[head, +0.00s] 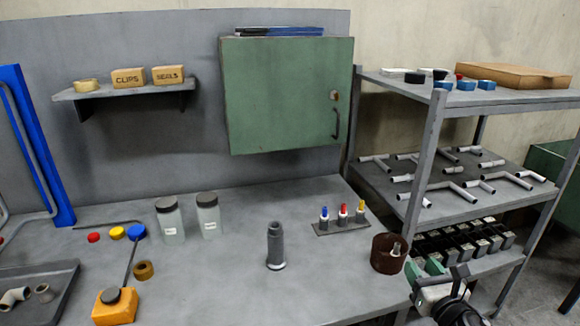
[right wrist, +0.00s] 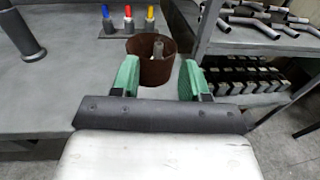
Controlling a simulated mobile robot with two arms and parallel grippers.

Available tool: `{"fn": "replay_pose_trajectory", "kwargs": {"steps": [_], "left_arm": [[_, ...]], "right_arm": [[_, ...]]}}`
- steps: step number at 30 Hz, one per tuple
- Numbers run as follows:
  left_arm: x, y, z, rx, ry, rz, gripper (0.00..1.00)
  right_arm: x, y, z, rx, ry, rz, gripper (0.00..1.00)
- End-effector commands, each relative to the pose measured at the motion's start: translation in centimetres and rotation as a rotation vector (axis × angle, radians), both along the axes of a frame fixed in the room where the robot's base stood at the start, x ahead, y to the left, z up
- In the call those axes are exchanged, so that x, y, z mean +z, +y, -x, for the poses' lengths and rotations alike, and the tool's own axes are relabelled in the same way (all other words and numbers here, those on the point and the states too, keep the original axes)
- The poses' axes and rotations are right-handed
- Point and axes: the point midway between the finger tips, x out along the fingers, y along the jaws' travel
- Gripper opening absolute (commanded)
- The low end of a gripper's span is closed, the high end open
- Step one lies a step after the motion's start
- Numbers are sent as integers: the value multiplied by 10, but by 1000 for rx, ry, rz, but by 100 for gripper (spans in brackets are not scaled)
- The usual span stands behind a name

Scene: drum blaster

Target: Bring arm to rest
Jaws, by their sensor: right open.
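My right gripper (head: 427,270) shows at the lower right of the head view, at the right front edge of the workbench. In the right wrist view its two green fingers (right wrist: 157,80) stand wide apart with nothing between them. Beyond the fingertips is a rusty brown can (right wrist: 150,62) with a pale object standing in it. The can (head: 384,254) also shows in the head view, on the bench just left of the gripper. My left gripper is not in view.
A grey cylinder (head: 275,247) stands mid-bench on the workbench (head: 220,290). A small rack (head: 341,228) holds red, blue and yellow-topped pieces. Two jars (head: 208,217) stand behind. A metal shelf (head: 436,130) with pipe fittings is at right. An orange block (head: 115,308) lies front left.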

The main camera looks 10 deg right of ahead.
Motion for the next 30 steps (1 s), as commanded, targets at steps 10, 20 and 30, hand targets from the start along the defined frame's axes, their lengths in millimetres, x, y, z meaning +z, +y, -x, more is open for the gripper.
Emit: {"fn": "replay_pose_trajectory", "kwargs": {"steps": [10,20,30], "left_arm": [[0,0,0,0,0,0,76],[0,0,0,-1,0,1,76],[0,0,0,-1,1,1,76]], "right_arm": [[-76,42,68,-369,183,-1032,45],[-132,111,175,-1084,249,-2014,45],[-137,161,245,-1683,156,-2378,45]]}}
